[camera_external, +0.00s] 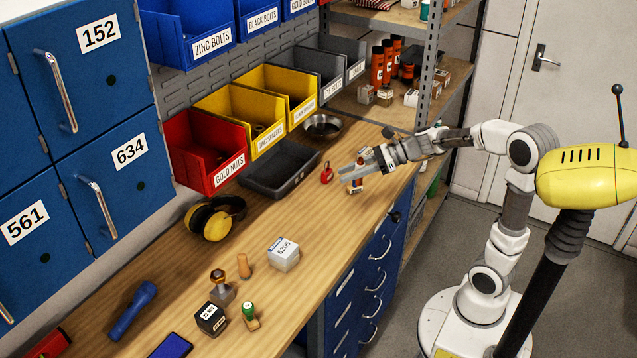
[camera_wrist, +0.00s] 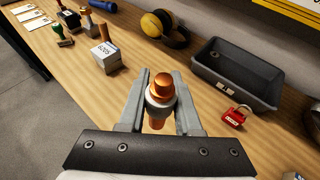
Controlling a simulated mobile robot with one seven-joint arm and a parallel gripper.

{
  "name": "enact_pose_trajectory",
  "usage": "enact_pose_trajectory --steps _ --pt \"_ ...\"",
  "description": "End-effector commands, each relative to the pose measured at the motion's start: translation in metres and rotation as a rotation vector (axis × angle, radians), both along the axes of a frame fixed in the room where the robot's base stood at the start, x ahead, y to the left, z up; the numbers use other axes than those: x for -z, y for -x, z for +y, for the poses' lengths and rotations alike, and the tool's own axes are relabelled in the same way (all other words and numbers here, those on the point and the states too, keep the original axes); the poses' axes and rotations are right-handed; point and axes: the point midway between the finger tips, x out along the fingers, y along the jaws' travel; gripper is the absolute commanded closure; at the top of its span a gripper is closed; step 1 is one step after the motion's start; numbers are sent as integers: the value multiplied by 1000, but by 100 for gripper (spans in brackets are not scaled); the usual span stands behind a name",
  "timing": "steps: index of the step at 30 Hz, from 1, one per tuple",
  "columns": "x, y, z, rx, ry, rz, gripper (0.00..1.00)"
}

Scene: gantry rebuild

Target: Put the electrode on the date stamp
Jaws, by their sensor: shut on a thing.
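My gripper (camera_wrist: 160,100) is shut on the electrode, a copper-coloured piece with a rounded top and a pale collar (camera_wrist: 161,88). It stands roughly upright between the fingers. In the external view my gripper (camera_external: 352,178) is over the right part of the bench, by the small red padlock. Several stamps stand at the near left of the bench: a black block with a white printed label (camera_external: 211,318), a dark-knobbed stamp (camera_external: 221,290) and a green-handled stamp (camera_external: 250,316). The black block seems to be the date stamp, but its print is too small to be sure.
A white box marked 6205 (camera_external: 284,254) and a wooden peg (camera_external: 243,266) stand between my gripper and the stamps. A grey tray (camera_external: 279,168), red padlock (camera_external: 327,173), ear defenders (camera_external: 215,218) and blue torch (camera_external: 133,311) are also on the bench. The front strip is mostly clear.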

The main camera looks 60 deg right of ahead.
Motion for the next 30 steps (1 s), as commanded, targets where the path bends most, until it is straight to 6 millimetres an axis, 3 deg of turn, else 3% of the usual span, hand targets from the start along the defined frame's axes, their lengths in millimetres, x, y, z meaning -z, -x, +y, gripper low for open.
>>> enact_pose_trajectory --steps 6,13,18,21,25,30 --pt "-28 -66 88 -228 0 1 100" --pt "-43 -109 206 -465 -3 2 100" --pt "-50 -119 296 -623 -4 1 100" --pt "-52 -119 339 -696 -3 0 100" --pt "-53 -115 380 -761 -3 2 100" --pt "-51 -111 406 -800 -1 0 100"
